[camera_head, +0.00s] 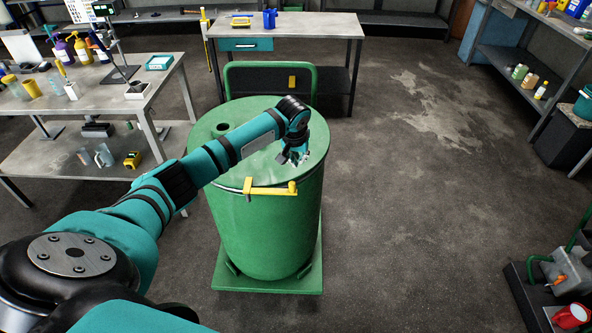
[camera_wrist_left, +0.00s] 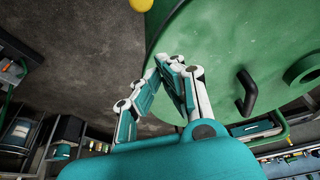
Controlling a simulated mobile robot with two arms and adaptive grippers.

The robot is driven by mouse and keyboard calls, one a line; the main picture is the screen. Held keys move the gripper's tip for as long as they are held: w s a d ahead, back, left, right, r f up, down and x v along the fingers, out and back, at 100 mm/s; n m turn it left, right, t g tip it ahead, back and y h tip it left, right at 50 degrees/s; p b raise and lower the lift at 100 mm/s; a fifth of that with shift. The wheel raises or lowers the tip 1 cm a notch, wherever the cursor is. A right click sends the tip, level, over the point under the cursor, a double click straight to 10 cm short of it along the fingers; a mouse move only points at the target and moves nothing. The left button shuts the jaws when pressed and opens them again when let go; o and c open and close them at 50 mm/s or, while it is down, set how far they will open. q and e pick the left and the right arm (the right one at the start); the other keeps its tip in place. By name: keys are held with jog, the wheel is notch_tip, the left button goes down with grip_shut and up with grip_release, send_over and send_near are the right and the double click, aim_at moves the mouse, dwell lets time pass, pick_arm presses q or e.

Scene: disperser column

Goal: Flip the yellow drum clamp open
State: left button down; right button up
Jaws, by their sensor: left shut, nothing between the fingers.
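The green drum (camera_head: 262,230) stands upright on a green wheeled cart. The yellow drum clamp (camera_head: 268,191) lies across the front of its rim, with a block at its left and a knobbed lever end at its right. My left gripper (camera_head: 291,158) is above the right part of the lid, behind the lever end and apart from it. In the left wrist view, my left gripper (camera_wrist_left: 170,66) has its fingers together with nothing between them. A yellow end (camera_wrist_left: 141,4), seemingly of the clamp, shows at that view's top edge, and the lid (camera_wrist_left: 215,45) fills the right. My right gripper is out of view.
A cluttered workbench (camera_head: 110,95) stands at the left, and a bench with blue items (camera_head: 290,27) stands behind the cart handle (camera_head: 270,66). Shelving lines the right wall. The floor (camera_head: 420,190) right of the drum is clear.

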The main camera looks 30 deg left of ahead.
pick_arm(q)
jog(key=s+f+p, duration=0.1)
jog(key=s+d+f+p, duration=0.1)
jog(key=f+p, duration=0.1)
jog(key=shift+s+d+f, duration=0.1)
jog(key=shift+s+f, duration=0.05)
jog(key=shift+s, duration=0.15)
dwell(0.3)
